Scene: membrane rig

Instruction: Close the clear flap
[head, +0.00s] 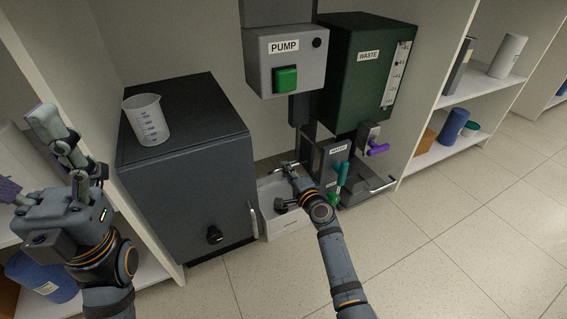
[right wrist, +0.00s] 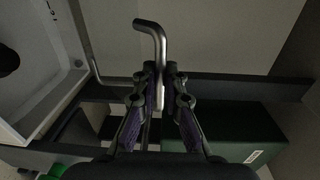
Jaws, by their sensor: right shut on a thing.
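My right gripper (head: 290,172) is low in front of the pump stand, above the white tray (head: 290,222). In the right wrist view its fingers (right wrist: 158,80) are shut on a bent metal rod handle (right wrist: 152,30), whose hooked end sticks out past the fingertips. I cannot make out the clear flap itself; its see-through surface does not stand out in either view. My left gripper (head: 28,150) is raised at the left side, fingers apart and empty, away from the rig.
A dark cabinet (head: 190,200) with a beaker (head: 147,120) on top stands left of the tray. The grey pump box (head: 287,60) and green waste tank (head: 362,75) are above and behind. Teal (head: 342,172) and purple (head: 377,149) valve handles are close on the right. Floor at right is clear.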

